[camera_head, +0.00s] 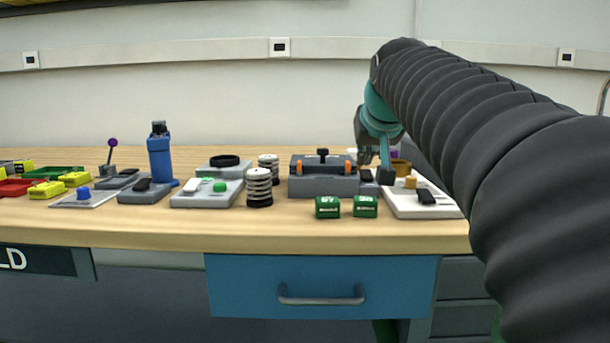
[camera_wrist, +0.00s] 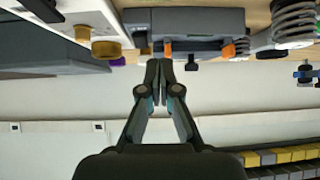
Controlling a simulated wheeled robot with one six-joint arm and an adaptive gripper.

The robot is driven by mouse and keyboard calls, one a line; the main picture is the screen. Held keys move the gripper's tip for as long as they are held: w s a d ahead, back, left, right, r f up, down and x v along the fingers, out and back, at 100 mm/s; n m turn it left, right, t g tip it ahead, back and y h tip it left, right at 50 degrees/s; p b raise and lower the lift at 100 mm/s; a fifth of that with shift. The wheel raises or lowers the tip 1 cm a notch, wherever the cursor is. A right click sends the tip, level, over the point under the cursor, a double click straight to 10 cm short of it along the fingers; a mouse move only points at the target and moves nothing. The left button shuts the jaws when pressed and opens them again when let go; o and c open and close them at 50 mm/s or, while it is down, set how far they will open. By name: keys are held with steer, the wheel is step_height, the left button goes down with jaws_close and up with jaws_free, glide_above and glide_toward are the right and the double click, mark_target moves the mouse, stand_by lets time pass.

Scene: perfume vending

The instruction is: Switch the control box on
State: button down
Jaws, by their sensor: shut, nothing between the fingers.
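No label shows which unit is the control box. A white box (camera_head: 438,207) at the right of the bench has a black rocker switch (camera_head: 426,197) and a tan knob (camera_head: 410,182); its switch position is unclear. The white box also shows at the upper left of the wrist view (camera_wrist: 62,18). A grey box (camera_head: 323,187) with orange clips and a black knob (camera_head: 323,153) stands to its left. My gripper (camera_head: 386,174) is shut and empty, behind the white box's left end. In the wrist view, its closed fingertips (camera_wrist: 158,66) appear near the grey box (camera_wrist: 200,20).
Two green blocks (camera_head: 328,207) (camera_head: 365,206) sit at the front edge. Ribbed cylinders (camera_head: 259,188), a grey box with a green button (camera_head: 220,187), a blue upright handle (camera_head: 160,158) and yellow blocks (camera_head: 47,189) stand leftward. A blue drawer (camera_head: 240,288) is below.

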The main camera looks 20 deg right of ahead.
steer(key=w+d+r+t+h+b, duration=0.1)
steer(key=w+d+r, duration=0.3)
steer(key=shift+d+r+m, duration=0.2)
steer(key=shift+d+m, duration=0.05)
steer(key=shift+m, duration=0.05)
steer(key=shift+f, duration=0.1)
steer(key=b, duration=0.1)
glide_above(367, 174)
steer(key=s, duration=0.2)
steer(key=f, duration=0.5)
steer(key=shift+w+a, duration=0.25)
steer(key=shift+w+d+f+b, duration=0.1)
steer(key=shift+w+f+b, duration=0.15)
steer(key=shift+f, duration=0.35)
steer(key=shift+w+f+b, duration=0.15)
steer(key=shift+w+f, duration=0.1)
steer(key=shift+f, duration=0.35)
steer(key=shift+w+d+f, duration=0.1)
steer(key=shift+w+f, duration=0.1)
steer(key=shift+f, duration=0.7)
